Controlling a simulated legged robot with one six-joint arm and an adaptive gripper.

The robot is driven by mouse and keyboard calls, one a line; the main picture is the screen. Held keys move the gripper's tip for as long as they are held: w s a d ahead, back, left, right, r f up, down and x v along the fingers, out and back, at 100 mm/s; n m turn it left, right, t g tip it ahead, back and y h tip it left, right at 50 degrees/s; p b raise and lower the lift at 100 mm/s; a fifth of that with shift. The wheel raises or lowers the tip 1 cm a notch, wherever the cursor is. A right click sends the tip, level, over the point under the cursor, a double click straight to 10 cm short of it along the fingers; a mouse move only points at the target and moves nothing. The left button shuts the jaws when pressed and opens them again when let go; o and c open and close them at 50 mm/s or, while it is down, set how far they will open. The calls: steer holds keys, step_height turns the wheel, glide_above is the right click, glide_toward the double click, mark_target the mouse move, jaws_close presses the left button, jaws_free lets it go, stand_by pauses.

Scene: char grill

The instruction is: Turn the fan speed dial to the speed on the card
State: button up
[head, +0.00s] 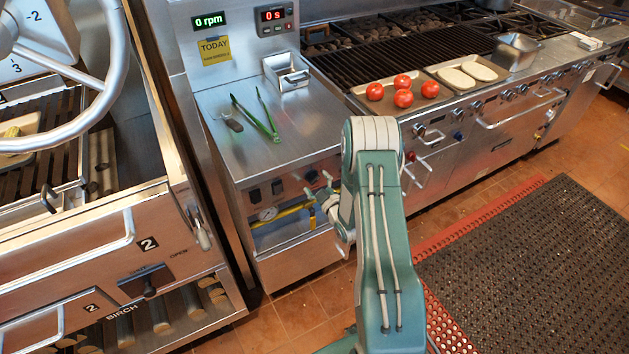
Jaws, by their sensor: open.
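A yellow card (215,50) headed "TODAY" is on the upright steel panel; its smaller line is too small to read. A green display (210,21) above it reads "0 rpm". Dark controls, one at the left (254,196) and one beside it (277,188), sit on the front panel below the steel counter. I cannot tell which control is the fan speed dial or read its setting. My gripper (318,189) is open at the right end of this front panel, partly hidden by my arm. It looks empty; I cannot tell whether it touches a control.
Green tongs (256,116) and a small steel bin (287,72) are on the counter (222,156). A gauge (268,213) and yellow pipe are below the controls. A tomato tray (385,115) stands right. A handwheel grill is left; floor is free in front.

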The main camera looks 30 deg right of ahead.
steer(key=s, duration=1.1)
steer(key=shift+s+d, duration=0.15)
steer(key=m+g+h, duration=0.1)
steer(key=g+h, duration=0.1)
steer(key=g, duration=0.3)
glide_toward(313, 156)
steer(key=x, duration=0.6)
steer(key=s+a+r+m+g, duration=0.2)
steer(key=s+a+r, duration=0.2)
steer(key=s+r, duration=0.25)
steer(key=s+a+r+m+g, duration=0.25)
steer(key=s+a+r, duration=0.2)
steer(key=r, duration=0.25)
steer(key=s+a+r+m+g, duration=0.1)
steer(key=s+a+r, duration=0.1)
steer(key=s, duration=0.6)
steer(key=s+a+r+m+g+y, duration=0.1)
steer(key=s+a, duration=0.3)
steer(key=s, duration=0.4)
steer(key=shift+s+a+r+m+g, duration=0.15)
steer(key=shift+s+r+m+g, duration=0.15)
steer(key=shift+r+m+g, duration=0.2)
